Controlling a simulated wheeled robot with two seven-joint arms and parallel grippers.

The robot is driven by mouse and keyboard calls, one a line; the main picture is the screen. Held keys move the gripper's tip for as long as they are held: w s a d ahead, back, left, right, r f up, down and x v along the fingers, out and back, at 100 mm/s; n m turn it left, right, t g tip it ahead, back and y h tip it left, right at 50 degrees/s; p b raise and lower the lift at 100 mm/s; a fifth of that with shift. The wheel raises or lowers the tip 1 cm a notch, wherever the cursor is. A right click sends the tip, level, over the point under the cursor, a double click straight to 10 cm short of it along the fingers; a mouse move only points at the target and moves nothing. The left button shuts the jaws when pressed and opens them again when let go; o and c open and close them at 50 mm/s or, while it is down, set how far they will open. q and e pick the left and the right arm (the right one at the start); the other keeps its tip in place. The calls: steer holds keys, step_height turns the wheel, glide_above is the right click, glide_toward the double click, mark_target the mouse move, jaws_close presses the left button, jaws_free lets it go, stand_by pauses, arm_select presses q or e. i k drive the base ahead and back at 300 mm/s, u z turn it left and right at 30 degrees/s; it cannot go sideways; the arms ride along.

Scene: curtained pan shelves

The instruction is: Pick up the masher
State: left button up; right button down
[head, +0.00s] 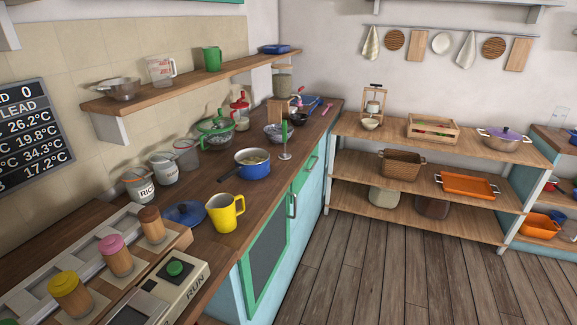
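What looks like the masher (285,142) stands upright on the wooden counter, with a green handle at the top and a pale flat foot below. It is just right of and behind a blue saucepan (252,166) and in front of a metal bowl (275,133). It is small in the head view, so its foot is hard to make out. Neither of my grippers shows in this view.
A yellow jug (225,212) and a blue lid (185,214) are nearer on the counter (262,196). A green colander (215,133) stands by the wall, under a wall shelf (190,86). The wooden floor (370,270) on the right is clear.

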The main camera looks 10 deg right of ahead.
mark_target(282, 156)
steer(key=z, duration=0.2)
steer(key=k, duration=0.2)
steer(key=z, duration=1)
steer(key=k, duration=1.15)
steer(key=z, duration=0.75)
steer(key=i, duration=1.15)
steer(key=u, duration=0.5)
steer(key=i, duration=2.35)
steer(key=u, duration=1.15)
steer(key=i, duration=1.25)
steer(key=u, duration=1.7)
steer(key=i, duration=0.75)
steer(key=u, duration=0.6)
